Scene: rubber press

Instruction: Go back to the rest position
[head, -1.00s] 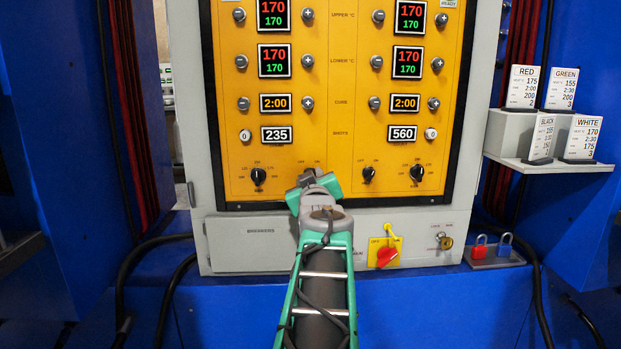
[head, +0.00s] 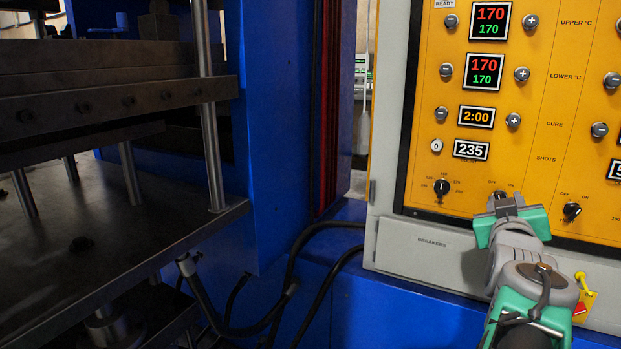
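My gripper (head: 506,203) is at the lower right in the head view, at the end of my green and grey arm. It is in front of the lower part of the yellow control panel (head: 553,110) and overlaps a rotary switch there. I see it from behind, so its fingertips and any gap between them are hidden. I cannot tell whether it touches the panel.
A press with dark metal platens (head: 110,100) and steel posts stands on the left. A blue frame (head: 282,110) and black hoses (head: 287,275) lie between press and panel. A breakers cover (head: 431,252) is below the panel. A red and yellow switch shows partly behind my arm.

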